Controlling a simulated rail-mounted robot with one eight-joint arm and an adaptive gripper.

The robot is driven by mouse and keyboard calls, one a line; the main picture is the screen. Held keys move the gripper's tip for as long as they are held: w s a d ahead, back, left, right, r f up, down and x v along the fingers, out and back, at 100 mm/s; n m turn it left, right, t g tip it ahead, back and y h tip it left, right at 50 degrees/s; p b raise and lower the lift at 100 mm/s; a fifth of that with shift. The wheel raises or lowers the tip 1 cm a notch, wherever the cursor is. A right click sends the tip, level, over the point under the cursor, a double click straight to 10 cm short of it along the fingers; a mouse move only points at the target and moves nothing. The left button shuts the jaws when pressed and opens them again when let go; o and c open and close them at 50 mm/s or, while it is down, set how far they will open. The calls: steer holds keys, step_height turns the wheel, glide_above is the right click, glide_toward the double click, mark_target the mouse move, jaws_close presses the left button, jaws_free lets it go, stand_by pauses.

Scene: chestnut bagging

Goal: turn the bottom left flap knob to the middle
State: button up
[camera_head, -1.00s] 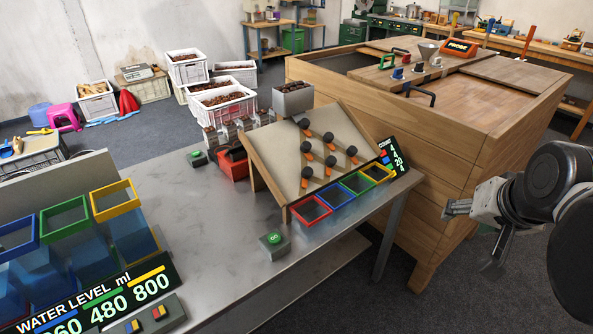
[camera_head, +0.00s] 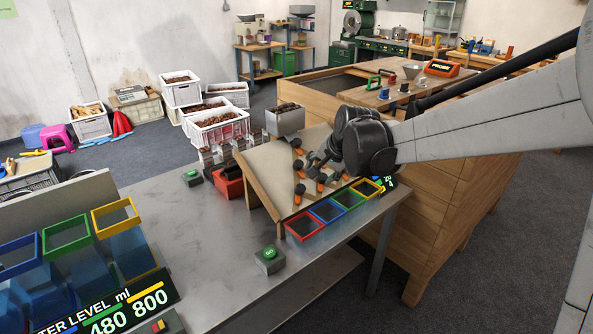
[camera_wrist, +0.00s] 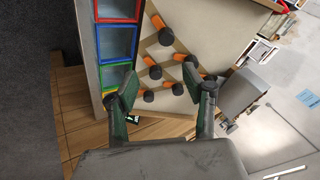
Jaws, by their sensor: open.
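The sloped wooden board (camera_head: 262,170) carries several black knobs with orange flaps. The bottom left flap knob (camera_head: 300,188) is at the board's lower left, above the red-rimmed bin (camera_head: 303,226). In the wrist view this knob (camera_wrist: 166,36) appears near the top, with its orange flap (camera_wrist: 158,20) beside it. My gripper (camera_wrist: 168,90) is open and empty, its fingers spread over the board; other knobs show between and beyond the fingertips. In the head view my wrist covers the board's upper right and hides some knobs.
Blue, green and yellow bins line the board's lower edge beside the red one. A metal hopper (camera_head: 286,120) stands behind the board. A green button box (camera_head: 269,260) sits on the grey table (camera_head: 215,235) in front. A wooden cabinet (camera_head: 450,215) stands to the right.

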mark_target(301, 187)
steer(key=x, duration=0.5)
steer(key=a+x, duration=0.1)
steer(key=x, duration=0.9)
steer(key=shift+w+a+b, duration=0.1)
steer(key=shift+a+b, duration=0.2)
steer(key=shift+a, duration=0.1)
steer(key=shift+r, duration=0.1)
steer(key=c, duration=1.1)
